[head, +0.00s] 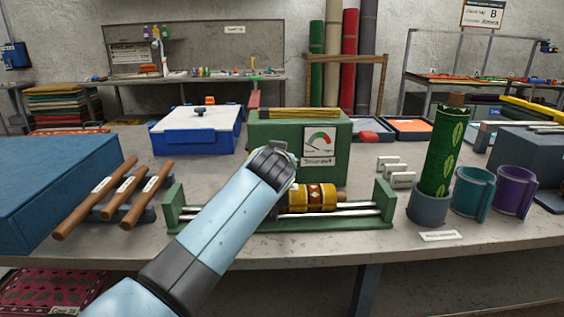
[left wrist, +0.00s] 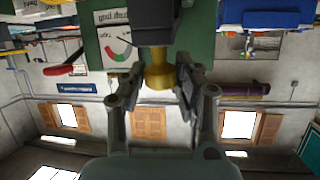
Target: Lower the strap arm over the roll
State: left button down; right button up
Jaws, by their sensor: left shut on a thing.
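A short golden roll (head: 312,198) with a dark red and white band lies on metal rollers in a green cradle (head: 386,199). My left gripper (head: 285,168) is above the roll's left end, in front of the green box. It also shows in the left wrist view (left wrist: 158,72), its fingers closed around a brass knob (left wrist: 158,76). The knob joins a dark block (left wrist: 154,22), which seems to be part of the strap arm. In the head view my gripper hides the knob and most of the strap arm. My right gripper is not in view.
Behind the cradle stands a green box (head: 265,134) with a gauge. Brown rods (head: 120,196) lie on a rack at left. A green patterned roll (head: 441,155) stands in a grey cup (head: 428,209) at right, beside teal and purple mugs. The table's front edge is close to the cradle.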

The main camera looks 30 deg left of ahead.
pick_arm(q)
jog(key=shift+s+d+f+t+b, duration=0.1)
jog(key=shift+s+f+t+b, duration=0.05)
jog(key=shift+f+b, duration=0.15)
jog(key=shift+s+d+f+t+b, duration=0.1)
jog(key=shift+s+f+t+b, duration=0.05)
jog(key=shift+f, duration=0.25)
jog(key=shift+s+f+b, duration=0.1)
jog(key=shift+f+b, duration=0.15)
jog(key=shift+b, duration=0.15)
jog(key=shift+s+d+f+b, duration=0.2)
jog(key=shift+s+f+b, duration=0.05)
jog(key=shift+f+b, duration=0.2)
jog(key=shift+s+f, duration=0.15)
jog(key=shift+d, duration=0.1)
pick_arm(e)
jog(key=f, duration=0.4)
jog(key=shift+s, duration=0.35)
pick_arm(q)
jog(key=shift+f, duration=0.2)
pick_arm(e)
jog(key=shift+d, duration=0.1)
pick_arm(q)
jog(key=c, duration=1)
grip_release()
jog(key=shift+r, duration=0.15)
jog(key=shift+o, duration=0.2)
jog(key=shift+r, duration=0.1)
